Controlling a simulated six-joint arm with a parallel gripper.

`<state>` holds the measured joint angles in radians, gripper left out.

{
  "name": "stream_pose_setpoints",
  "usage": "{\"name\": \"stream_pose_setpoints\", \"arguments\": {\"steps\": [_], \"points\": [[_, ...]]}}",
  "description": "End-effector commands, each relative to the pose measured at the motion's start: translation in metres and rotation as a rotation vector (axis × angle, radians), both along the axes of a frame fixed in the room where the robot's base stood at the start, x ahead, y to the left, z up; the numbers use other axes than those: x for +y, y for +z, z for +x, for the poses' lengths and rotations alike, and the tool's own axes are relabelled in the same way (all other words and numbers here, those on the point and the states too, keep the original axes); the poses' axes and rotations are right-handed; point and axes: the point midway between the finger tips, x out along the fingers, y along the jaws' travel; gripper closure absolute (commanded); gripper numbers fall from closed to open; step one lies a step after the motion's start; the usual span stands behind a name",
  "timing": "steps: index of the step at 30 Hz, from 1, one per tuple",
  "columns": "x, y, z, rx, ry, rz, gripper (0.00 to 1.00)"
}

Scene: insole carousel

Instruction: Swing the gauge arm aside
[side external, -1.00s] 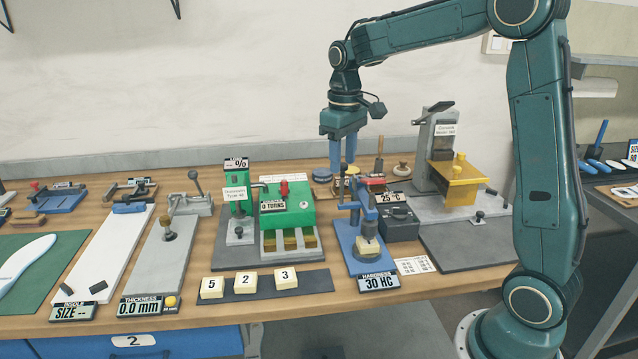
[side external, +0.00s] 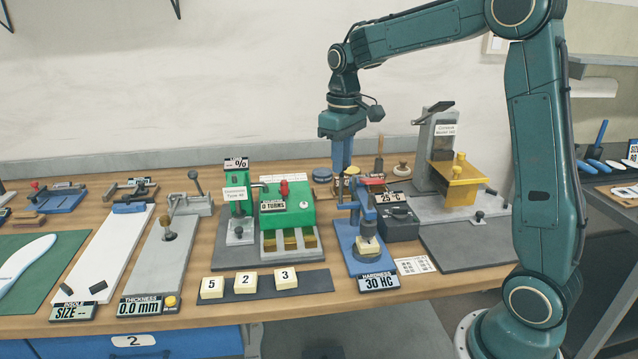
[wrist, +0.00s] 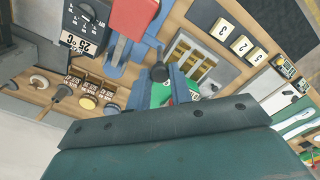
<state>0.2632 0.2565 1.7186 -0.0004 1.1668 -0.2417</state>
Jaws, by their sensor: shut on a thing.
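The blue hardness gauge (side external: 343,238) stands at the front right of the bench, its display (side external: 378,282) reading 30 HC. Its blue upper arm reaches over a cream block (side external: 367,246) with a round grey foot on top. My gripper (side external: 343,168) points straight down at the rear of this gauge, its blue fingers close together. In the wrist view a dark knob (wrist: 160,73) shows between my fingers, and they are shut on it. The fingertips are partly hidden behind the gauge in the side view, and how the knob joins the arm is unclear.
A grey box marked 25 °C (side external: 402,226) stands close to the right. The green tester (side external: 288,212) is to the left, with numbered blocks (side external: 245,283) in front. A yellow-and-grey stand (side external: 456,190) is behind right. Small round items sit close behind my gripper.

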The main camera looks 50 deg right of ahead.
Motion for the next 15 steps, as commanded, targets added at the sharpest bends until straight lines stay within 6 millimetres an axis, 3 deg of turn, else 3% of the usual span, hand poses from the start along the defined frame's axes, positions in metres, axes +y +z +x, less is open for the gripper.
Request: {"name": "stream_pose_setpoints", "arguments": {"steps": [15], "points": [[0.000, 0.001, 0.030, -0.001, -0.292, 0.000, 1.00]]}}
